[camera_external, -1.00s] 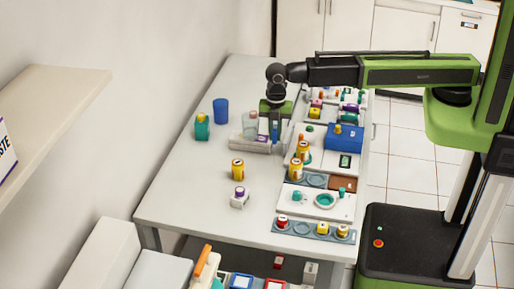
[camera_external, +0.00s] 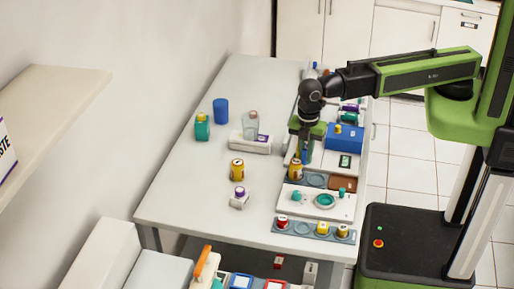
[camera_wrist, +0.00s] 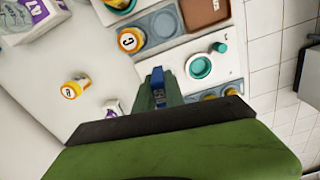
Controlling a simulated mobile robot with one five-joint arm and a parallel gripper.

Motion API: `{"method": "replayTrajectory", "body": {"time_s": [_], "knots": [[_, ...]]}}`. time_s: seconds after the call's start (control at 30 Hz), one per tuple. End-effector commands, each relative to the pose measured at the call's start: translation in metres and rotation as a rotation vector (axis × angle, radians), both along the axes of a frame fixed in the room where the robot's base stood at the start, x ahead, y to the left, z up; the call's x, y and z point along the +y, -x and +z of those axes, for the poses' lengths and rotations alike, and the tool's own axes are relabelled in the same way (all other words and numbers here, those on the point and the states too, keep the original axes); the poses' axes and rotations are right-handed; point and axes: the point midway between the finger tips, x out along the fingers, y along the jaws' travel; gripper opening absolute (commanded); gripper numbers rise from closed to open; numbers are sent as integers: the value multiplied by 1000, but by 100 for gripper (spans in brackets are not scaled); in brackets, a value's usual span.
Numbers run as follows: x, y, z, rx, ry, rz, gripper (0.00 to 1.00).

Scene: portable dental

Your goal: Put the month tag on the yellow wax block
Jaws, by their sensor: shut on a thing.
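My gripper (camera_external: 304,160) is over the right part of the table, above the row of trays, pointing down. In the wrist view my gripper (camera_wrist: 158,92) is shut on a small blue piece (camera_wrist: 158,77), which I take to be the month tag; its face cannot be read. I cannot pick out the yellow wax block with certainty. My arm and gripper hide part of the table's right side in the external view.
An orange-yellow bottle (camera_external: 295,169) stands close below my gripper, in a grey tray. Another bottle (camera_external: 237,169) stands left. A blue box (camera_external: 345,139) is to the right, a white device (camera_external: 250,144) to the left. The table's left front is clear.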

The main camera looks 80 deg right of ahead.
Motion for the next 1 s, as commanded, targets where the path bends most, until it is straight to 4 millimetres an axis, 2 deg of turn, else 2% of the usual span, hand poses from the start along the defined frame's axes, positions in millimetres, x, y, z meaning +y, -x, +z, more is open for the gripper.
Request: {"method": "replayTrajectory", "body": {"time_s": [0.03,0.1,0.2,0.43,0.57,0.8,0.9,1.0], "knots": [[16,18,8,0,0,39,0],[36,36,12,0,0,84,0],[55,52,15,0,0,126,0],[66,61,14,0,0,149,0],[85,65,-3,0,0,152,0],[146,84,-43,0,0,152,0],[164,90,-53,0,0,150,0],[174,94,-56,0,0,150,0]]}}
